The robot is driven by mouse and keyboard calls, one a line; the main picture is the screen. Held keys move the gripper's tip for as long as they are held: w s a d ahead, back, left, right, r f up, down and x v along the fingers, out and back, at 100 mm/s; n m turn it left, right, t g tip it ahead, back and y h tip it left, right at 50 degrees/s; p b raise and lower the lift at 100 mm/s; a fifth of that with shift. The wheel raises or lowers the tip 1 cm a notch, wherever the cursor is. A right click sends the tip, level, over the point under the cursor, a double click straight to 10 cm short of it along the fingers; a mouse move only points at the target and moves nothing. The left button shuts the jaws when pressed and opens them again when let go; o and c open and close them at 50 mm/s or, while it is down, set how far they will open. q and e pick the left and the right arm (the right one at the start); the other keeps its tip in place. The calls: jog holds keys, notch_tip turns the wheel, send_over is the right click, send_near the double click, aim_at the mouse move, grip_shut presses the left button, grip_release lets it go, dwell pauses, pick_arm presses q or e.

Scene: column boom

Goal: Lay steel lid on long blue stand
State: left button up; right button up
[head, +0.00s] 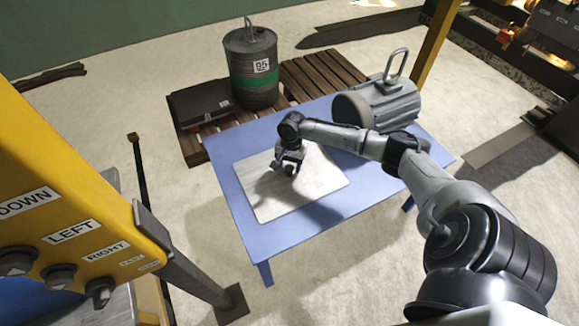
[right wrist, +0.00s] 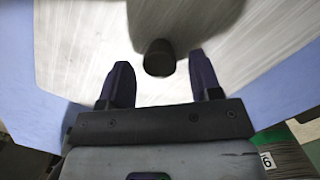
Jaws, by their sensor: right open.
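The steel lid (head: 300,196) is a flat, square, brushed-metal plate. It lies on a blue table-like stand (head: 284,234) with legs; I cannot tell whether this is the long blue stand. My right gripper (head: 287,168) is over the lid's upper middle in the head view. In the right wrist view, a dark round knob (right wrist: 159,58) stands out from the lid (right wrist: 90,50) between the tips of my open right gripper (right wrist: 160,62). The fingers show a gap on both sides of it. My left gripper is in neither view.
A grey motor-like machine with a handle (head: 392,103) sits on the stand's far right. Behind are a wooden pallet (head: 318,76), a drum with a green band (head: 253,70) and a dark flat box (head: 200,101). A yellow control box (head: 60,190) fills the left foreground.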

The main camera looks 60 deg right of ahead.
notch_tip(320, 180, up, 9)
jog(key=d+p, duration=0.1)
jog(key=p, duration=0.4)
jog(key=n, duration=0.6)
send_over(285, 201)
notch_tip(285, 201, down, 7)
jog(key=shift+r, duration=0.15)
jog(key=s+a+n, duration=0.2)
jog(key=a, duration=0.2)
jog(key=s+a+f+n, duration=0.1)
jog(key=s+a+n, duration=0.1)
jog(key=a, duration=0.2)
jog(key=s+a+f+n+t, duration=0.1)
jog(key=s+a+n, duration=0.1)
jog(key=s+a, duration=0.1)
jog(key=shift+a+f, duration=0.25)
jog(key=shift+a, duration=0.4)
jog(key=s+a+r+n+t, duration=0.1)
jog(key=s+a+r+n, duration=0.2)
jog(key=s+r, duration=0.1)
jog(key=s+a+r+n+t+h, duration=0.1)
jog(key=s+a+r+n+t, duration=0.1)
jog(key=s, duration=0.5)
jog(key=shift+s+a+r+n, duration=0.2)
jog(key=shift+a+r+n, duration=0.2)
jog(key=shift+a+r, duration=0.5)
jog(key=shift+w, duration=0.1)
notch_tip(285, 201, up, 59)
jog(key=p, duration=5.9)
jog(key=shift+r, duration=0.2)
